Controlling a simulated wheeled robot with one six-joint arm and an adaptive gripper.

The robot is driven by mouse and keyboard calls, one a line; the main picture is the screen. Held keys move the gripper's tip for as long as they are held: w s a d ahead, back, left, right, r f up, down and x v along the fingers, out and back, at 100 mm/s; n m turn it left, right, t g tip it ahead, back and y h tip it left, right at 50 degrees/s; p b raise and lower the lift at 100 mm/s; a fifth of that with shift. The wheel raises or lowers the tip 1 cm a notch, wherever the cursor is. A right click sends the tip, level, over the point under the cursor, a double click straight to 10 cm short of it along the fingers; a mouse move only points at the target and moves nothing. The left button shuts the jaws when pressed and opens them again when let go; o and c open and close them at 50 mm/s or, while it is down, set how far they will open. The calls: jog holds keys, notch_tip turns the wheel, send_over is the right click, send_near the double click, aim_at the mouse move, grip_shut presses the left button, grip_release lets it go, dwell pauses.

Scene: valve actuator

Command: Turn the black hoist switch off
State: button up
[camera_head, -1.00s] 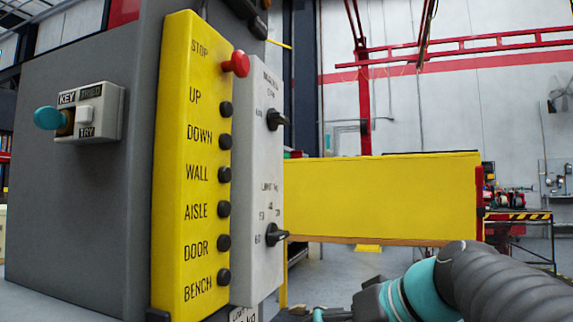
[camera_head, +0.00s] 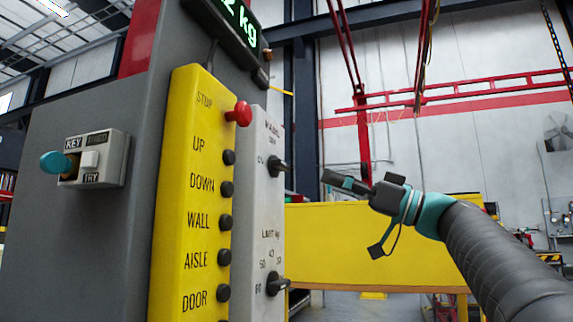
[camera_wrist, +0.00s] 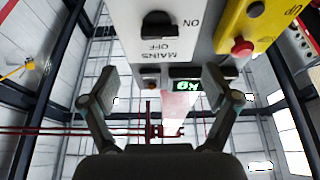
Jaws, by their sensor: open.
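The black rotary switch (camera_head: 277,164) is near the top of a narrow light grey panel (camera_head: 256,215), beside the yellow button box. In the wrist view this black switch (camera_wrist: 158,24) is at the top, with MAINS, OFF and ON lettering upside down around it. ON is to its right and OFF below it; its exact setting is hard to tell. A second black knob (camera_head: 276,284) with number marks sits lower on the panel. My gripper (camera_head: 350,214) is right of the panel, apart from the switch. Its two fingers are spread and empty in the wrist view (camera_wrist: 156,92).
The yellow box (camera_head: 188,200) carries a red stop button (camera_head: 239,113) and several black buttons. A key switch (camera_head: 93,160) is on the dark cabinet at left. A lit display (camera_head: 237,25) juts out above. A yellow beam (camera_head: 320,245) lies behind my gripper.

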aim_at(286, 165)
jog(key=p+x, duration=0.2)
jog(key=x, duration=0.8)
jog(key=shift+w+a+r+p, duration=0.1)
jog(key=shift+a+p, duration=0.25)
jog(key=c, duration=1.2)
jog(key=shift+o, duration=0.3)
